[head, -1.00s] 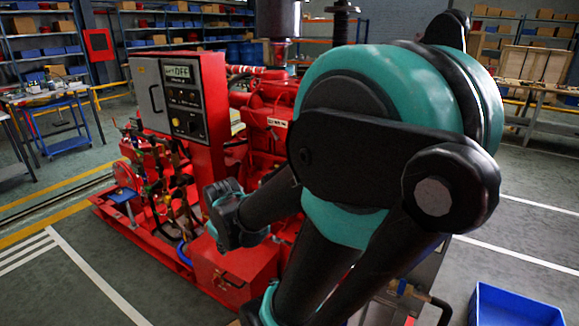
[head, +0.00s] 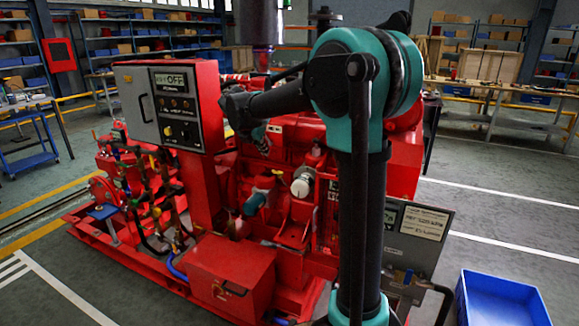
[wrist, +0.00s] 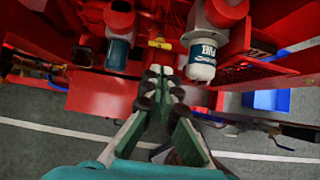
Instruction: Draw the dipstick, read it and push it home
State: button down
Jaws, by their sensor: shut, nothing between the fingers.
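My gripper (wrist: 160,72) shows in the wrist view with its two fingertips close together and nothing between them. Just beyond the tips is a small yellow handle (wrist: 159,43) on the red engine, between a teal filter (wrist: 118,53) and a white fuel filter (wrist: 201,60). It may be the dipstick's handle; I cannot tell for sure. The tips look apart from it. In the head view my arm reaches left across the red engine (head: 290,140), and I cannot make out the fingers or the dipstick there.
The control panel (head: 174,106) stands close to my wrist in the head view. The white filter (head: 302,181) and teal filter (head: 255,201) stick out from the engine. A red box (head: 228,275) is low in front. A blue bin (head: 500,300) sits on the floor at right.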

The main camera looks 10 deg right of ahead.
send_near(283, 180)
jog(key=shift+w+a+r, duration=0.1)
jog(key=shift+a+r, duration=0.05)
jog(key=shift+r, duration=0.2)
dwell(0.4)
jog(key=x, duration=1.1)
jog(key=shift+w+f, duration=0.1)
jog(key=shift+f, duration=0.15)
jog(key=v, duration=1.4)
jog(key=s+d+f+m+y, duration=0.1)
jog(key=s+f+m, duration=0.3)
jog(key=s+m, duration=0.5)
jog(key=s+d+f+m+g+y, duration=0.1)
jog(key=s+f+m, duration=0.4)
jog(key=s+m, duration=0.5)
jog(key=s+d+f+m+y, duration=0.2)
jog(key=s+m, duration=0.7)
jog(key=s, duration=1.3)
notch_tip(283, 180, down, 3)
jog(key=shift+s+d+r+m+g, duration=0.2)
jog(key=shift+d+m+g, duration=0.2)
jog(key=shift+d, duration=0.65)
